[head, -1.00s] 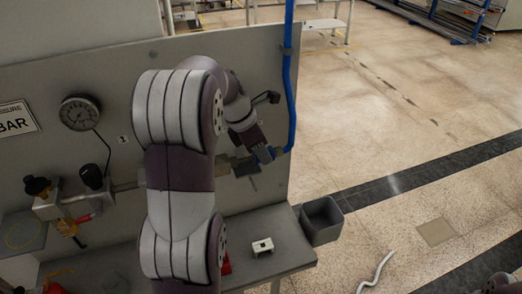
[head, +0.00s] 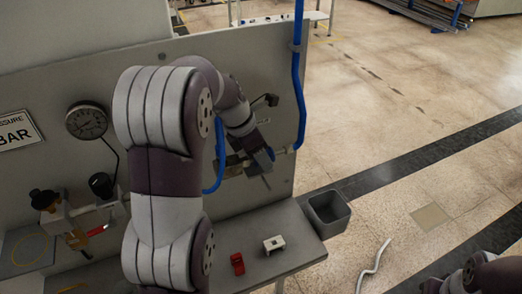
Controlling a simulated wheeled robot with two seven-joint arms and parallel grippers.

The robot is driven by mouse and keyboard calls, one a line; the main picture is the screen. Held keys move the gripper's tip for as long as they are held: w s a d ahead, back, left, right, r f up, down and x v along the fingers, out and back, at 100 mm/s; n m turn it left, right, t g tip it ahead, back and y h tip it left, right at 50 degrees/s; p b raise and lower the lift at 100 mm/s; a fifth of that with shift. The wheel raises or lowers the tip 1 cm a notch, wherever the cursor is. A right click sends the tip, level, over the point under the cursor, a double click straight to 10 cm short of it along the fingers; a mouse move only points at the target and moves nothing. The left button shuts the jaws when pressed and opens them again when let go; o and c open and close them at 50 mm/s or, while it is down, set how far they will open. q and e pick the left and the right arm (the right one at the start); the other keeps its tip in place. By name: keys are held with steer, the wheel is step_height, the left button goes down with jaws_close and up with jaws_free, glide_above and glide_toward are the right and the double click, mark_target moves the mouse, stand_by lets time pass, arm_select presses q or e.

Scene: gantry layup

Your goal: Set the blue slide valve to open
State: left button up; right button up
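My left arm comes in front of the grey panel, and its gripper (head: 262,163) is at the pipe fittings on the panel's right side. A small blue part (head: 266,154), seemingly the blue slide valve, shows right at the gripper. The fingers and most of the valve are hidden or too small to tell, so I cannot see whether they touch or how the slide is set. My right arm shows only in part at the lower right corner; its gripper is not visible.
A blue hose (head: 298,90) runs down the panel's right edge. A red block (head: 237,263) and a white box (head: 274,244) lie on the shelf. A grey bin (head: 327,212) hangs at its right end.

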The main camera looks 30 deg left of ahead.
arm_select(q)
steer(key=shift+s+a, duration=0.25)
steer(key=shift+a, duration=0.1)
steer(key=shift+r, duration=0.2)
steer(key=v, duration=0.3)
steer(key=shift+w+r, duration=0.15)
steer(key=shift+r, duration=0.2)
steer(key=p+v, duration=0.2)
steer(key=v, duration=0.1)
steer(key=shift+d+r, duration=0.1)
steer(key=p+v, duration=0.3)
steer(key=p, duration=0.1)
steer(key=p+v, duration=0.2)
steer(key=shift+s+a+r, duration=0.15)
steer(key=shift+s+a, duration=0.25)
arm_select(e)
step_height(320, 180, up, 8)
steer(key=shift+s+a, duration=0.15)
steer(key=shift+a, duration=0.05)
